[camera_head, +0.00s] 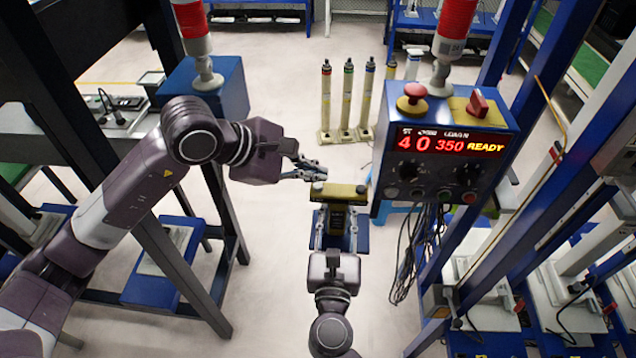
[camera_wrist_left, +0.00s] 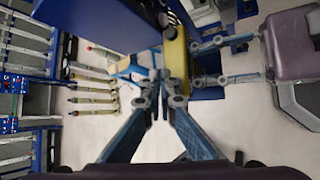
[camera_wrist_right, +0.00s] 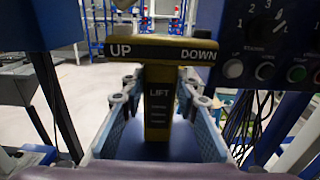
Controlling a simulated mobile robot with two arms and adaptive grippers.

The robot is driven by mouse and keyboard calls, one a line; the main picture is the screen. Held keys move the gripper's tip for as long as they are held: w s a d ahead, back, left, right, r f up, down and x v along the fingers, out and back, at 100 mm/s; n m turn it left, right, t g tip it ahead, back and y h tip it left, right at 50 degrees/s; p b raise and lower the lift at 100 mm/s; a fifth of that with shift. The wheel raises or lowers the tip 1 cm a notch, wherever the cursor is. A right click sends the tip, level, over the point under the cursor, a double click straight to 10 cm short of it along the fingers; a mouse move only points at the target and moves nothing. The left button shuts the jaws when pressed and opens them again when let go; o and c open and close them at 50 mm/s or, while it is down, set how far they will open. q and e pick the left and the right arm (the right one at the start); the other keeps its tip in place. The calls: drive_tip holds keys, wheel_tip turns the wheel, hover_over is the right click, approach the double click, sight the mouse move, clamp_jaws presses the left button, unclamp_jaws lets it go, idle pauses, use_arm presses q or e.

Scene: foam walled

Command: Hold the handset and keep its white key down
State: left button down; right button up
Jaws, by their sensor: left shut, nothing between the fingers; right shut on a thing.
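The handset is a yellow and dark T-shaped piece (camera_head: 345,190) with UP and DOWN on its crossbar and LIFT on its stem (camera_wrist_right: 160,100) in the right wrist view. My right gripper (camera_head: 337,222) is shut on the stem, one finger on each side, and the handset is upright. My left gripper (camera_head: 318,172) is shut and empty, its fingertips close to the crossbar's left end. In the left wrist view its closed tips (camera_wrist_left: 164,78) are beside the yellow crossbar (camera_wrist_left: 176,58); I cannot tell whether they touch.
A blue control box (camera_head: 445,140) with a lit READY display stands just right of the handset, with cables hanging below. Several slim posts (camera_head: 346,100) stand behind. Blue frames (camera_head: 530,200) flank the right; a dark frame (camera_head: 190,280) is at left. Open floor lies between.

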sight(315, 186)
use_arm(q)
drive_tip(key=shift+r, duration=2.5)
use_arm(e)
drive_tip(key=o, duration=1.3)
drive_tip(key=shift+o, duration=0.2)
